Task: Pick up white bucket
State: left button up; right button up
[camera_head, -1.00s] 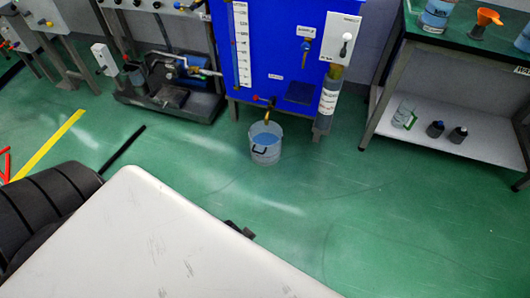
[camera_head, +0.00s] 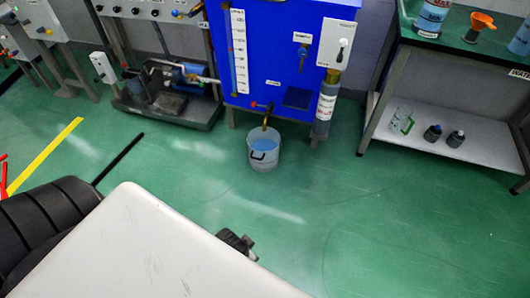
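The white bucket (camera_head: 264,157) stands upright on the green floor under the tap (camera_head: 266,118) of a blue tank, near the picture's middle. Blue liquid shows inside it, and its dark handle grip hangs on the front side. A small dark part, likely my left gripper (camera_head: 239,243), pokes out past the edge of my large white body part. It is well apart from the bucket, below it in the picture. Most of it is hidden, so its fingers cannot be made out. My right gripper is not in view.
The blue tank (camera_head: 270,50) stands behind the bucket, with a clear cylinder (camera_head: 326,104) at its right. A pump unit (camera_head: 172,100) stands at left. A green-topped table (camera_head: 460,45) with a lower shelf (camera_head: 470,145) is at right. The floor before the bucket is clear.

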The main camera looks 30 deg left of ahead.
aim_at(263, 147)
jog(key=i+j, duration=1.1)
jog(key=i, duration=0.2)
